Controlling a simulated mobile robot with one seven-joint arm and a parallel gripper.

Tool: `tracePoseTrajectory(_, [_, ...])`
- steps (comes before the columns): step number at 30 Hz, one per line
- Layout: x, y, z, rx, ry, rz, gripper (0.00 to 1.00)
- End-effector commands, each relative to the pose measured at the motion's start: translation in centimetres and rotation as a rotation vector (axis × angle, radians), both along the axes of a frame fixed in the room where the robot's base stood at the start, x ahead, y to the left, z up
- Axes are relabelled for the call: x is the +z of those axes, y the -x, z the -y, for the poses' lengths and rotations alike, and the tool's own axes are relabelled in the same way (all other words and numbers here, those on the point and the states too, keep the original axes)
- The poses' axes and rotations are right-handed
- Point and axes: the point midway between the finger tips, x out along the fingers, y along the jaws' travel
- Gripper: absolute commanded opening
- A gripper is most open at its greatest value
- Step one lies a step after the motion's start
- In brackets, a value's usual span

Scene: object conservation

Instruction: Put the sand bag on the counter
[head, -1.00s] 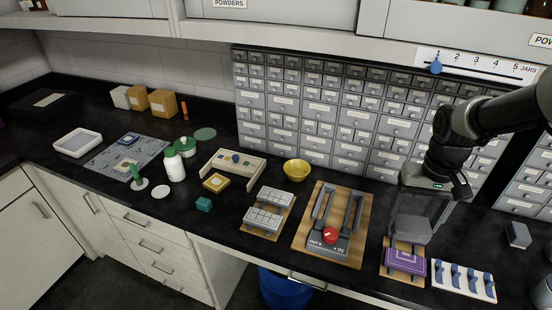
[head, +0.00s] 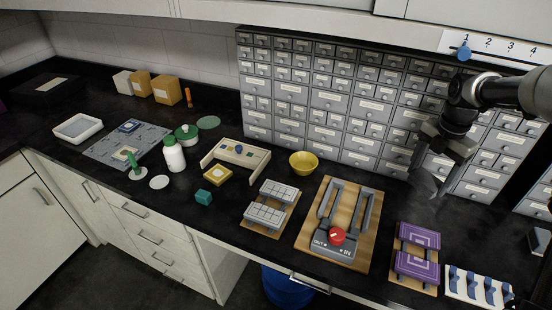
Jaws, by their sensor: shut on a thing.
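My gripper (head: 436,158) is at the right, above the back of the counter (head: 370,192) and in front of the grey drawer cabinet. It is shut on a grey thing (head: 424,183), which I take to be the sand bag. The bag is dim against the dark counter, and the fingers cover part of it. I cannot tell whether its underside touches the counter. The purple pads (head: 417,262) on a wooden board, in front of and below my gripper, are bare.
Left of the pads stands a wooden board with grey rails and a red knob (head: 336,236). A yellow bowl (head: 303,163) and small grey trays (head: 266,214) are further left. A white rack with blue pieces (head: 478,287) is at the front right. The drawer cabinet (head: 330,100) blocks the back.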

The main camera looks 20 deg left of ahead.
Motion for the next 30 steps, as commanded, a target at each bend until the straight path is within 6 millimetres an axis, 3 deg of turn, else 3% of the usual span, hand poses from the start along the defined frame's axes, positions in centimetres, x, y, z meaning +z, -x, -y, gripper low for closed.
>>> tracePoseTrajectory(6, [-0.6, -1.0, 0.1, 0.2, 0.005, -0.001, 0.39])
tracePoseTrajectory(13, [-0.9, -1.1, 0.1, 0.223, 0.005, -0.002, 0.39])
tracePoseTrajectory(21, [-5.4, -1.1, 0.1, 0.222, 0.005, -0.003, 0.39])
tracePoseTrajectory(30, [-8.3, -1.0, 0.1, 0.221, 0.004, -0.003, 0.39])
